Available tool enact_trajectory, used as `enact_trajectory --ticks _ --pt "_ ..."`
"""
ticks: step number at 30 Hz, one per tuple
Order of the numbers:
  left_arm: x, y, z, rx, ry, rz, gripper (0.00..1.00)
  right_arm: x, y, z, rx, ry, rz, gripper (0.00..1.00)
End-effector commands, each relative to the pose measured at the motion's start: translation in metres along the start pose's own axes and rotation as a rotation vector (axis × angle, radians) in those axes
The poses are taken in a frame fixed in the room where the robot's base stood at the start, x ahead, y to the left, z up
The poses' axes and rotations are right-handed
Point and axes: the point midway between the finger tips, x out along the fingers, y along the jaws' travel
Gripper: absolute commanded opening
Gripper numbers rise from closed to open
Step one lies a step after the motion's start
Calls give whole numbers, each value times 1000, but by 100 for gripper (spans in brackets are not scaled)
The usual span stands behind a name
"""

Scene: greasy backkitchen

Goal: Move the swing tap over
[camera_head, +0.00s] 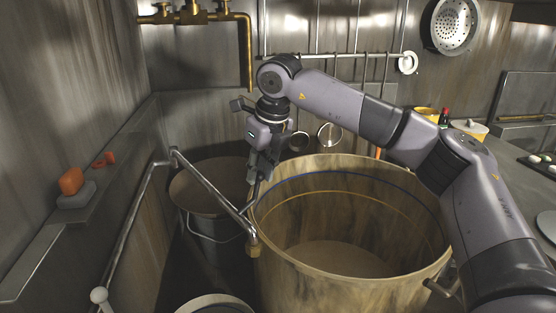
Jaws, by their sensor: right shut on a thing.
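The swing tap (208,186) is a jointed silver pipe that runs up along the left, bends, and slopes down to the right. Its brass end (253,246) is at the left rim of a large stained pot (345,285). My right gripper (248,204) reaches down from above beside that rim, its fingers shut on the tap's sloping arm near the end. The exact contact is small and partly hidden by the fingers. The pot is open and looks empty, with a blue line round its inside. My left gripper is not in view.
A dark bucket (195,190) stands left of the pot, behind the tap arm. A brass pipe (248,60) with valves hangs on the back wall. A ledge (55,240) at left holds an orange sponge (71,181). Bottles and bowls stand at right behind my arm.

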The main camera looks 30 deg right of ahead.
Motion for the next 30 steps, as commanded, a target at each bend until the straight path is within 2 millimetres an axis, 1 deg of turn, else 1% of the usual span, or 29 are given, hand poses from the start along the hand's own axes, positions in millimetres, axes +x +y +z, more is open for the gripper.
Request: enact_trajectory --ticks 21,25,30 --pt "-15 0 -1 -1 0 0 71 -1 -51 2 4 -1 0 7" --pt "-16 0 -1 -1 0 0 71 -1 -58 1 2 -1 -1 7" --pt "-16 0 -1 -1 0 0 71 0 -60 1 2 0 -1 7"
